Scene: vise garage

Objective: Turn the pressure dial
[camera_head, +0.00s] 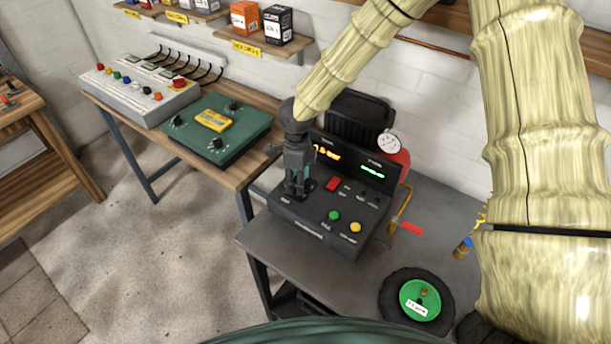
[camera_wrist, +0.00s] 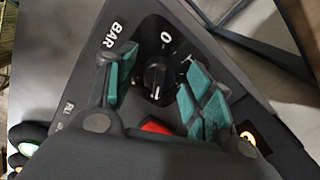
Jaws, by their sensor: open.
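The pressure dial (camera_wrist: 155,75) is a black round knob on the sloped panel of a dark control box (camera_head: 330,222). White marks, a "0" and the word "BAR" are printed near it in the wrist view. My gripper (camera_wrist: 158,85) is open, with one teal-padded finger on each side of the dial. In the wrist view the dial lies between the fingers; I cannot tell whether they touch it. In the head view my gripper (camera_head: 299,185) points down over the left part of the panel and hides the dial.
The box has a red button (camera_head: 333,183), a green button (camera_head: 334,215), a yellow button (camera_head: 355,227) and lit displays. A gauge (camera_head: 389,142) stands behind it. A tyre with a green hub (camera_head: 420,300) lies at front right. A green panel (camera_head: 217,130) is on the left bench.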

